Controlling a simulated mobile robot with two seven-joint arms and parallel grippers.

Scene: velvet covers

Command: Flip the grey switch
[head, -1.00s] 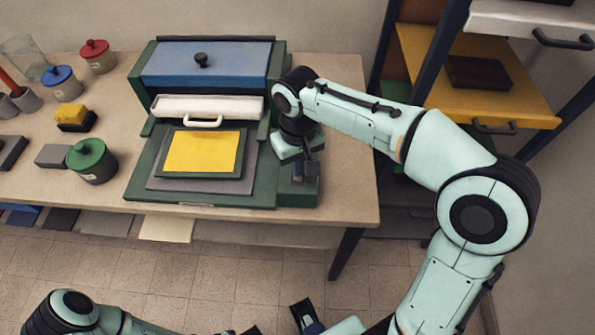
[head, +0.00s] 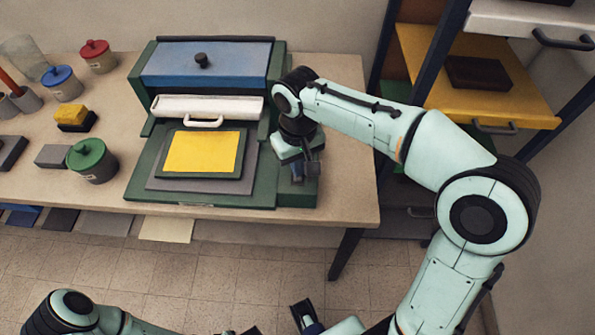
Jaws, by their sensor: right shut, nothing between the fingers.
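My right gripper (head: 307,170) points down over the right front part of the green press base (head: 230,200). Its fingers are shut with nothing visible between them. I cannot make out the grey switch clearly; the gripper and wrist cover the part of the base where a small control could sit. Whether the fingers touch anything there, I cannot tell. Part of my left gripper (head: 303,316) shows low at the bottom edge, well in front of the table, and is mostly cut off.
The press has a blue top (head: 200,65), a white handled bar (head: 205,107) and a yellow panel (head: 202,152). Lidded jars, including a green one (head: 92,162), stand at left. A shelf unit (head: 480,75) stands at right. Table space right of the press is clear.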

